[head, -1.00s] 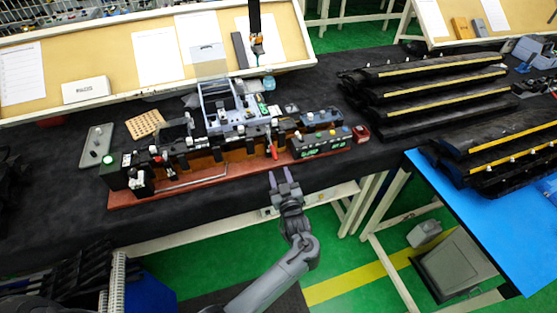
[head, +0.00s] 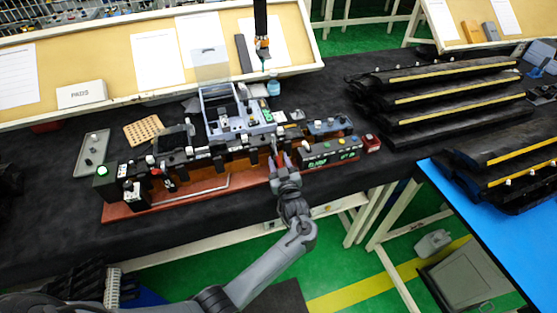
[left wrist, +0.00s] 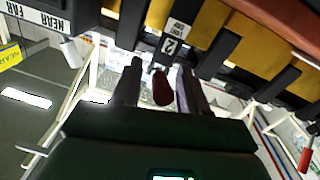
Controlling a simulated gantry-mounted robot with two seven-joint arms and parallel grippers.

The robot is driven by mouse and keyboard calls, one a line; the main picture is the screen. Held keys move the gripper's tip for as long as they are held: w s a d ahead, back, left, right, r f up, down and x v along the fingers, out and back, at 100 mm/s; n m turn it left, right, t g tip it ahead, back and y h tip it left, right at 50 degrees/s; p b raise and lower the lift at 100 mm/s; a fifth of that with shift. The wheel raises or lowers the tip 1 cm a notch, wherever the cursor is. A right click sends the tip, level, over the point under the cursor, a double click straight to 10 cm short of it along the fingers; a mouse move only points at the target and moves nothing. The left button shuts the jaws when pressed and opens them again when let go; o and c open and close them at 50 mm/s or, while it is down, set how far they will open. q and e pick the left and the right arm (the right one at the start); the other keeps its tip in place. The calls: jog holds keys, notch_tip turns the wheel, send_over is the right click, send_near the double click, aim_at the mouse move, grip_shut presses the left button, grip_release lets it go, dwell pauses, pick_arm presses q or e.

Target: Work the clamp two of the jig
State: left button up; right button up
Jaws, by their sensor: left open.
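The jig (head: 150,208) is a long red-brown base with black clamp blocks and several white knobs, lying along the table's front. My left gripper (head: 279,158) is at its front edge, right of the middle. In the left wrist view, the open fingers of my left gripper (left wrist: 160,80) stand either side of a red clamp handle (left wrist: 162,90), with gaps visible. Just above that handle is a label reading 2 (left wrist: 169,46). Another red handle (left wrist: 305,158) shows at the lower right there. In the head view my fingers largely hide the handle.
A black control box with green displays (head: 328,154) sits at the jig's right end, close to my gripper. A grey-blue fixture (head: 215,100) stands behind the jig. A dark tool (head: 261,30) hangs above. Black stacked trim parts (head: 440,95) lie to the right.

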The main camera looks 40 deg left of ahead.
pick_arm(q)
jog(key=shift+d, duration=0.1)
grip_shut()
jog(key=shift+s, duration=0.1)
dwell(0.3)
